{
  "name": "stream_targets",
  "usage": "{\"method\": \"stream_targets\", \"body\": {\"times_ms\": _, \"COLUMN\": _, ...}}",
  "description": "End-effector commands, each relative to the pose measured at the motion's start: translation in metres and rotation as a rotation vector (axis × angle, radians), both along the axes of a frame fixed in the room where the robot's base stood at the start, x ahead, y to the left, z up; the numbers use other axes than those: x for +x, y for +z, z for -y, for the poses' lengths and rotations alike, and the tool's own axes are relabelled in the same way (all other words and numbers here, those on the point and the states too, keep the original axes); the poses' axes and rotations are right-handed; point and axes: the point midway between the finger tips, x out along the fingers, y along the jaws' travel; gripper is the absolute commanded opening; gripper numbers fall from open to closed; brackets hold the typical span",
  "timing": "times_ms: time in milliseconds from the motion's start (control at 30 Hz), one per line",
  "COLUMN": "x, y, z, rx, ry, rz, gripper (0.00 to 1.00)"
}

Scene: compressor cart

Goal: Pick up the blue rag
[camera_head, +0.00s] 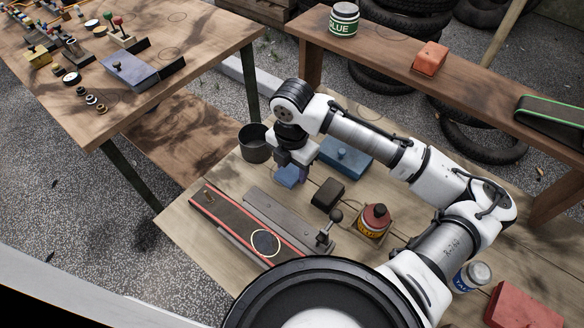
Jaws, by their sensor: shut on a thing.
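The blue rag (286,177) is a small folded blue piece low at the front of my gripper (297,174), above the pale wooden cart top. My gripper points down and is shut on the rag; the fingertips are partly hidden by the rag and the gripper body. I cannot tell whether the rag still touches the wood.
A dark cup (254,144) stands left of the gripper, and a blue box (345,158) lies right behind it.

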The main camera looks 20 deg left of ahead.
Motion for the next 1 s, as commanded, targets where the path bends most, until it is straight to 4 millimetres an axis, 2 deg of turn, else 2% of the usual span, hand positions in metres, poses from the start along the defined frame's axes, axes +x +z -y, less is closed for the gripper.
{"method": "stream_targets", "body": {"times_ms": 167, "x": 0.001, "y": 0.009, "z": 0.000, "rx": 0.000, "ry": 0.000, "rz": 0.002, "gripper": 0.28}}
{"method": "stream_targets", "body": {"times_ms": 267, "x": 0.001, "y": 0.023, "z": -0.001, "rx": 0.001, "ry": 0.002, "rz": 0.003, "gripper": 0.28}}
{"method": "stream_targets", "body": {"times_ms": 367, "x": 0.001, "y": 0.046, "z": -0.001, "rx": 0.001, "ry": 0.000, "rz": 0.005, "gripper": 0.28}}
{"method": "stream_targets", "body": {"times_ms": 700, "x": 0.000, "y": 0.147, "z": -0.001, "rx": 0.001, "ry": 0.002, "rz": 0.005, "gripper": 0.28}}
{"method": "stream_targets", "body": {"times_ms": 833, "x": 0.000, "y": 0.174, "z": 0.000, "rx": -0.003, "ry": 0.000, "rz": 0.004, "gripper": 0.28}}
{"method": "stream_targets", "body": {"times_ms": 1000, "x": 0.000, "y": 0.193, "z": 0.000, "rx": -0.002, "ry": 0.000, "rz": 0.001, "gripper": 0.28}}
